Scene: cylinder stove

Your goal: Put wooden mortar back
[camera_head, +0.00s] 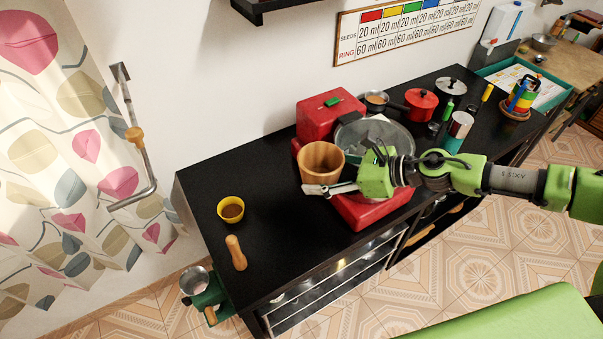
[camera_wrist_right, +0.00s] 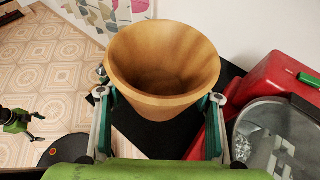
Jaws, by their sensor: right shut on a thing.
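The wooden mortar (camera_head: 321,160) is a light brown, tapered cup, upright and empty inside. My right gripper (camera_head: 322,188) is shut on it and holds it by its lower part, over the black counter in front of the red scale. In the right wrist view the mortar (camera_wrist_right: 162,65) sits between the two fingers, its open mouth toward the camera. A wooden pestle (camera_head: 236,252) is on the counter near its front left. My left gripper (camera_wrist_right: 36,127) shows small at the left of the right wrist view, over the floor, with its fingers apart and empty.
A yellow bowl (camera_head: 231,209) with brown contents is near the pestle. The red scale (camera_head: 318,116) with a glass bowl (camera_head: 376,138) is close behind the mortar. Pots and a red-lidded pan (camera_head: 421,103) stand farther right. The left part of the counter (camera_head: 265,190) is mostly clear.

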